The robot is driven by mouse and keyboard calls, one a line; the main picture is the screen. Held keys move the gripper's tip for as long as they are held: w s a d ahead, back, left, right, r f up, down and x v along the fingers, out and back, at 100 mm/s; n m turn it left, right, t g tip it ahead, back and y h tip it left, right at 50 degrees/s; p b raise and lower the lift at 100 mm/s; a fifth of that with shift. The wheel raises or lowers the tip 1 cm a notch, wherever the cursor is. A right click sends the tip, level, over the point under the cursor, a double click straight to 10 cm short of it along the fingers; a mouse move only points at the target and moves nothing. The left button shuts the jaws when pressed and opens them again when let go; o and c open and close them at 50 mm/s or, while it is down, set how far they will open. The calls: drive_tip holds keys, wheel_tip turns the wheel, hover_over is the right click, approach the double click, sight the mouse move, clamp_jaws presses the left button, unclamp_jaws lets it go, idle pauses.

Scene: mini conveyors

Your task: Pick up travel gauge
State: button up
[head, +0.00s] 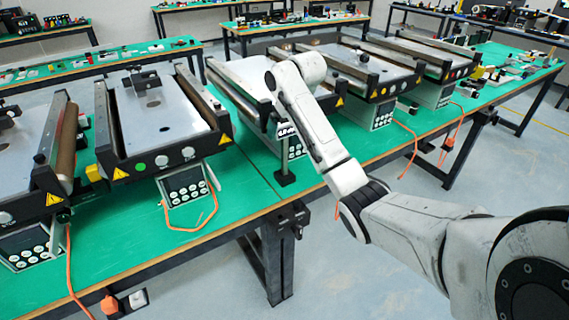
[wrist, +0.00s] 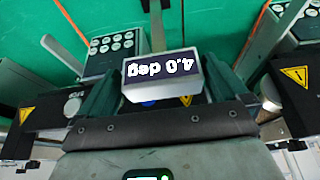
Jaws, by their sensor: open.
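The travel gauge (wrist: 162,88) is a small grey box with a dark display, in the middle of the wrist view. Its white digits and "deg" read upside down there. My gripper (wrist: 161,72) is open, with one dark finger on each side of the gauge. I cannot tell whether either finger touches it. In the head view my arm covers the gripper. A small dark patch with white marks shows at the arm's left edge, too small to identify surely.
Several mini conveyors (head: 160,108) stand on the green table (head: 245,205). A keypad box (wrist: 108,45) and an orange cable (wrist: 72,22) show in the wrist view. A slim metal post (head: 284,155) on a black foot stands close beside my arm. The table's front strip is partly clear.

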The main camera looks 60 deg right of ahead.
sight(284, 153)
drive_tip(key=shift+x, duration=1.8)
drive_tip(key=shift+w, duration=0.15)
drive_tip(key=shift+c, duration=0.5)
drive_tip(key=c, duration=1.6)
drive_tip(key=shift+r, duration=0.25)
drive_tip(key=shift+c, duration=0.5)
drive_tip(key=shift+r, duration=0.1)
